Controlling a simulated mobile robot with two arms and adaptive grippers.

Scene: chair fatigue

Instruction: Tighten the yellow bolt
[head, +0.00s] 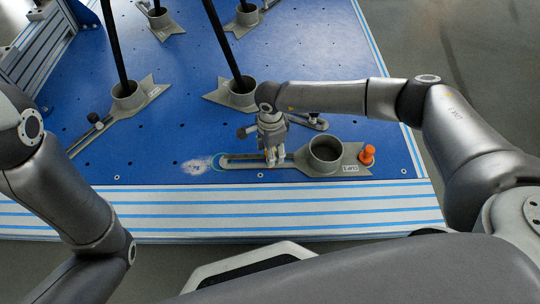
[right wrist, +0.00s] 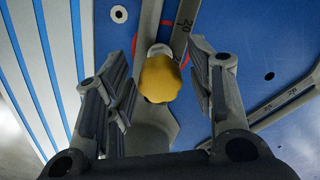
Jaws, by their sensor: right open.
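The yellow bolt (right wrist: 160,78) has a lobed round head and shows in the middle of the right wrist view, at the slotted grey arm of a clamp. My right gripper (right wrist: 158,70) is open, with its fingers to the left and right of the bolt head and visible gaps on both sides. In the head view my right gripper (head: 272,157) points down over the slotted arm of the front clamp (head: 235,162) and hides the bolt. My left arm enters at the left, but its gripper is out of the picture.
The front clamp has an empty round cup (head: 324,154) and an orange knob (head: 367,154) to its right. Other grey clamps hold black poles (head: 112,45) farther back. The blue perforated platform (head: 160,205) has a striped front edge and is clear at front left.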

